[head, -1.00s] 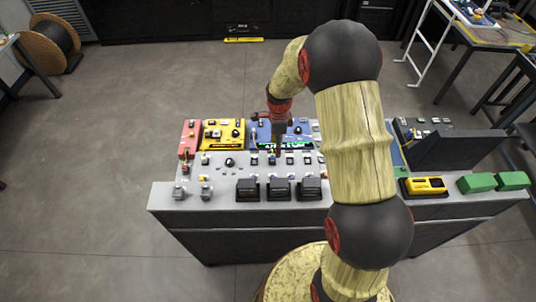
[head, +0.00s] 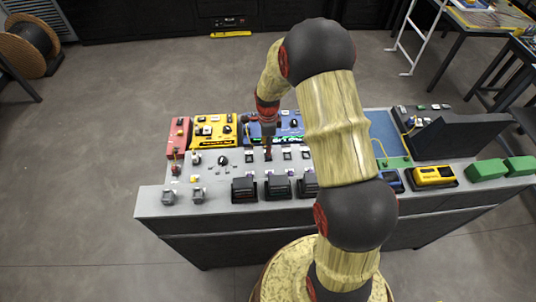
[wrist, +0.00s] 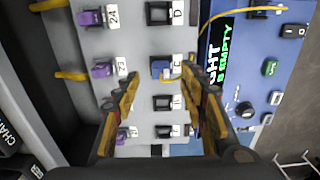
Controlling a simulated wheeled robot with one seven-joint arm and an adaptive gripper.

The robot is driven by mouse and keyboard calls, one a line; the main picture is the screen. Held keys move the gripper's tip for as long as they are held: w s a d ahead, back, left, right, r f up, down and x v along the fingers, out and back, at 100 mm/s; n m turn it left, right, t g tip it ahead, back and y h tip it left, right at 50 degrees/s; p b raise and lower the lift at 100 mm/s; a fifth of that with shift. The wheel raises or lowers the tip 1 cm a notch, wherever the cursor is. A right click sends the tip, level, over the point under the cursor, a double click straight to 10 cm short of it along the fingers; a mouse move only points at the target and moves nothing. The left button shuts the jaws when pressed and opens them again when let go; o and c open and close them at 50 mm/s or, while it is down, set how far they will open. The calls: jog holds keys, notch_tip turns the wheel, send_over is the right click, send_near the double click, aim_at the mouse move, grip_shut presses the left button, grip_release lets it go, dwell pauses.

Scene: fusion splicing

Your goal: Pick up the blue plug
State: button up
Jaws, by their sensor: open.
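The blue plug (wrist: 161,68) sits in a black-framed socket on the grey panel in the wrist view, with a thin yellow cable by it. My gripper (wrist: 160,82) is open, with one fingertip to the left of the plug and one to the right. The fingertips look slightly below the plug in the picture, and nothing is held between them. In the head view my gripper (head: 268,150) points down over the middle of the console, and the plug is too small to make out there.
Purple plugs (wrist: 103,69) with yellow cables line the left of the panel, and more black sockets (wrist: 160,103) stand above and below the blue plug. A blue panel (wrist: 262,75) with switches and a display lies right. Black boxes (head: 277,187) stand along the console's front.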

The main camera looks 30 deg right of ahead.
notch_tip(320, 180, down, 5)
jog(key=shift+w+d+r, duration=0.1)
jog(key=shift+r, duration=0.1)
jog(key=shift+c, duration=0.6)
jog(key=c, duration=0.8)
jog(key=shift+c, duration=0.5)
